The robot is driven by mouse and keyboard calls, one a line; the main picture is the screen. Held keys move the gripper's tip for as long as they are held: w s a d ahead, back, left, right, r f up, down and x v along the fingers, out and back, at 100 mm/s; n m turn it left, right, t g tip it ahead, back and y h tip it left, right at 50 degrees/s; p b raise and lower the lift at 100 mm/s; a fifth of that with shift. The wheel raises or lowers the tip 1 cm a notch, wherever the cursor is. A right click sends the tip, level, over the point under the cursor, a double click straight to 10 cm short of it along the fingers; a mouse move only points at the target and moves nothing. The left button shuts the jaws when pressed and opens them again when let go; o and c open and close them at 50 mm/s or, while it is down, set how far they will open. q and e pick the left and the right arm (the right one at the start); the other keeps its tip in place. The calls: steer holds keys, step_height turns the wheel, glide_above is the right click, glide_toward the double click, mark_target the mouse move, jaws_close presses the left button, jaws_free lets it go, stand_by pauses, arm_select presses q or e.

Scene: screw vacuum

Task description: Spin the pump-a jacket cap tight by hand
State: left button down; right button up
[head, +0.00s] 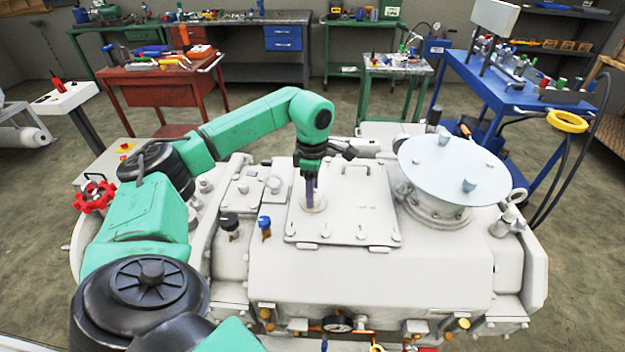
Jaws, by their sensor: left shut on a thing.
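The pump (370,278) is a large pale grey housing in front of me. My left gripper (312,197) points straight down over the bolted plate (362,222) on top of the pump. Its fingers are shut on a small pale round cap (317,208), which seems to be the jacket cap. The fingers hide much of the cap, and I cannot tell how far down it sits. My right gripper is not in view.
A black knob (229,222) and a blue-topped fitting (264,224) stand left of the plate. A wide round flange disc (440,165) rises at the right. A red handwheel (94,196) is at far left. Tool benches, including a blue cart (520,97), stand behind.

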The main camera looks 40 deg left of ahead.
arm_select(q)
steer(key=m, duration=0.4)
steer(key=shift+w+a+r+m, duration=0.1)
steer(key=shift+w+r+m, duration=0.05)
steer(key=shift+r+m, duration=0.15)
steer(key=m, duration=0.4)
steer(key=shift+w+m+p, duration=0.1)
steer(key=shift+m+p, duration=0.2)
steer(key=shift+p, duration=0.1)
steer(key=shift+c, duration=2.1)
jaws_free()
steer(key=shift+o, duration=0.6)
steer(key=shift+f, duration=0.15)
